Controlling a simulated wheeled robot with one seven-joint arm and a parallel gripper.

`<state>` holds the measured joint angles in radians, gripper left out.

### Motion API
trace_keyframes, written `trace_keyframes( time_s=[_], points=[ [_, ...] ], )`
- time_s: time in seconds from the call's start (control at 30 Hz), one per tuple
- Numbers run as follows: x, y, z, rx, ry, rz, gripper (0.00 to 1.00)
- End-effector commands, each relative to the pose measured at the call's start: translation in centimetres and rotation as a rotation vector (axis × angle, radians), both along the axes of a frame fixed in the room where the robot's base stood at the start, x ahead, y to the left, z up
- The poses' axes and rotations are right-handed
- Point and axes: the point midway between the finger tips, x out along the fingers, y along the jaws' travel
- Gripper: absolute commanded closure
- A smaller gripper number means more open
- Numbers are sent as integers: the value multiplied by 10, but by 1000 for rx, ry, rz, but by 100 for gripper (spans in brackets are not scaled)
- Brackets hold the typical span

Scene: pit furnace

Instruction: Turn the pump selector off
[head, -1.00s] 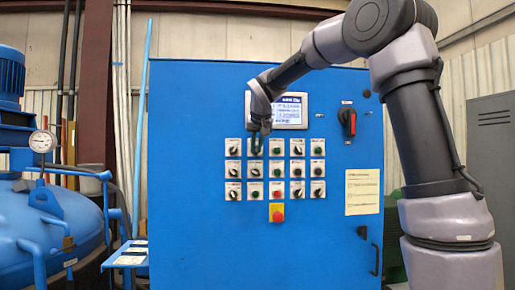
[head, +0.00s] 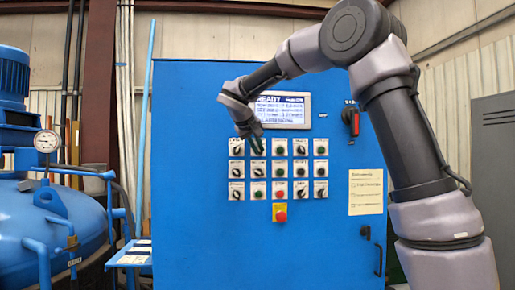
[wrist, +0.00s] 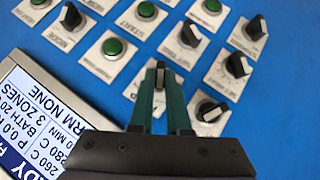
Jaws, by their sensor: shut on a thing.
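My gripper (wrist: 160,97) is shut on a black selector knob (wrist: 160,75), with one green-lined finger on each side of it. The knob's pale mark runs lengthwise between the fingers. In the head view my gripper (head: 257,147) is at the second place from the left in the top row of controls, and it hides that knob. I cannot read the held knob's label, so I cannot confirm from the pictures that it is the pump selector.
A blue cabinet (head: 190,200) carries rows of knobs and buttons. Close neighbours are a black selector (wrist: 210,110) and a green button (wrist: 115,47). A lit display (head: 282,110) sits just above, a red stop button (head: 280,216) below, and a red-and-black switch (head: 351,121) at right.

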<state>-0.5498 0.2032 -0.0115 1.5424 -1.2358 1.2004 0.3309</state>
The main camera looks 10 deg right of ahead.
Motion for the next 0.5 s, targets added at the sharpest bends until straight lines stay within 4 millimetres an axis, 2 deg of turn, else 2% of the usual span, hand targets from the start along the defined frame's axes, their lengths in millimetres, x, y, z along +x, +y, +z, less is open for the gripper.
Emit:
trace_keyframes(
  time_s=[0.37,0.4,0.43,0.5],
  points=[
    [0,0,-1,-4,2,0,100],
    [0,0,-1,-4,2,0,70],
    [0,0,-1,-4,2,0,58],
    [0,0,-1,-4,2,0,55]
  ],
)
